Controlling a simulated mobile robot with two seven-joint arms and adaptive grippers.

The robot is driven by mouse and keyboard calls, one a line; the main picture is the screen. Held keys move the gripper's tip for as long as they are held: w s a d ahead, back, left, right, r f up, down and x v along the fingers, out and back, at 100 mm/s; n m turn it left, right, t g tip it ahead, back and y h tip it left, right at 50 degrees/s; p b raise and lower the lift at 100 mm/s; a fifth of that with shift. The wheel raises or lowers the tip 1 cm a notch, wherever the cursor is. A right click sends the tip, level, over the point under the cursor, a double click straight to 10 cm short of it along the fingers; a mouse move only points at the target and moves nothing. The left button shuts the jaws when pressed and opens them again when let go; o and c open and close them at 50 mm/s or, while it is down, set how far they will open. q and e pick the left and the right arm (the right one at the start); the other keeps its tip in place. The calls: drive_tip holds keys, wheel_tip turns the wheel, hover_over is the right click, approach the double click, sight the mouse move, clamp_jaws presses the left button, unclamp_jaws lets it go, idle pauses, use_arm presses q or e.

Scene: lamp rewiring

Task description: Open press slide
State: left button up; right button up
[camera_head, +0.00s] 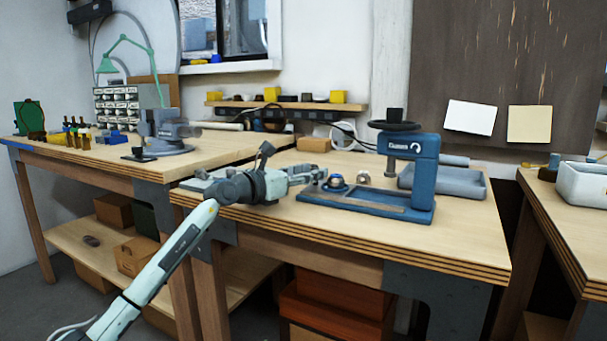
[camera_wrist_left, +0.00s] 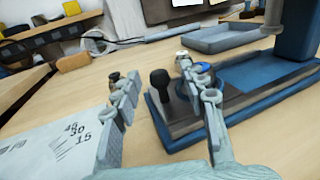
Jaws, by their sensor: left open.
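The blue press (camera_head: 410,165) stands on the middle bench, with a black handwheel on top and a low blue base (camera_head: 365,208) reaching left. In the left wrist view, a grey slide plate (camera_wrist_left: 177,116) sits on the base (camera_wrist_left: 265,82). An upright black knob (camera_wrist_left: 160,80) stands at the plate's near end. A small blue and silver part (camera_head: 337,182) sits at the base's left end. My left gripper (camera_head: 308,175) is open just left of the base. In the left wrist view, the knob appears between its fingers (camera_wrist_left: 167,90); contact is not clear. My right gripper is not in view.
A grey-blue tray (camera_head: 445,180) lies behind the press. A small silver part (camera_head: 362,177) stands near the base. A pale plate with angle numbers (camera_wrist_left: 45,145) is beside my left gripper. The bench front (camera_head: 470,240) right of the press is clear.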

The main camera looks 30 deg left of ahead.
use_arm(q)
drive_tip(key=v, duration=1)
drive_tip(key=shift+s, duration=0.15)
drive_tip(key=shift+v, duration=0.8)
